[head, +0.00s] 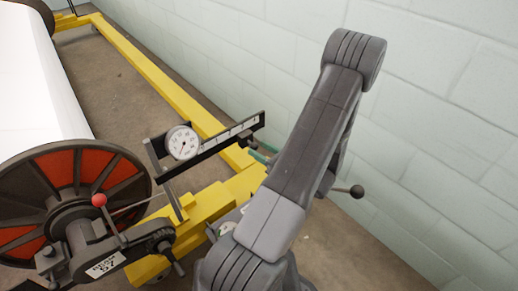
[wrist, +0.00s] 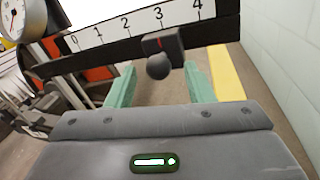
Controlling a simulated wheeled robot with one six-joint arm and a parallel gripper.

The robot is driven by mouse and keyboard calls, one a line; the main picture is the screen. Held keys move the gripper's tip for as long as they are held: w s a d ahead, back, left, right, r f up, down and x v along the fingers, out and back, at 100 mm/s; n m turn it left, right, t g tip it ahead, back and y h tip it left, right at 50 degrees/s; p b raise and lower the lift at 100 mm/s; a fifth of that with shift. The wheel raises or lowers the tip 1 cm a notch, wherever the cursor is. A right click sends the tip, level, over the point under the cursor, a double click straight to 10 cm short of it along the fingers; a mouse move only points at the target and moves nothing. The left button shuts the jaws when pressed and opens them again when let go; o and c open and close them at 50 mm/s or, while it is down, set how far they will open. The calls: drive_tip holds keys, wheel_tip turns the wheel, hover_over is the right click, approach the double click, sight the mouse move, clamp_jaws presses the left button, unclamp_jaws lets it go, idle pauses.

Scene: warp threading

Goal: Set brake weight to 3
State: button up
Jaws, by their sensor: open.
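The brake weight (wrist: 162,42) is a small dark block with a red mark and a round black knob (wrist: 158,67). It sits on the lower edge of the scale beam (wrist: 105,34), whose white strip reads 0 to 4. Its red mark appears close under the 3. My gripper (wrist: 160,76) is open, its teal fingers left and right of the knob in the wrist view, with visible gaps on both sides. I cannot tell their depth relative to the knob. In the head view the beam (head: 228,136) is tilted up to the right; my arm hides most of the gripper, and the weight is not clear.
A dial gauge (head: 182,143) sits at the beam's left end. A red-and-black beam wheel (head: 75,180) and a red-knobbed lever (head: 98,200) stand at left. A yellow frame (head: 165,82) runs along the floor. A pale block wall (head: 440,120) is close at right.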

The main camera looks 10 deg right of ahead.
drive_tip(key=p+v, duration=0.1)
drive_tip(key=v, duration=1.1)
drive_tip(key=shift+s, duration=0.2)
drive_tip(key=shift+d, duration=0.1)
drive_tip(key=b+x, duration=0.1)
drive_tip(key=x, duration=1.2)
drive_tip(key=shift+w, duration=0.4)
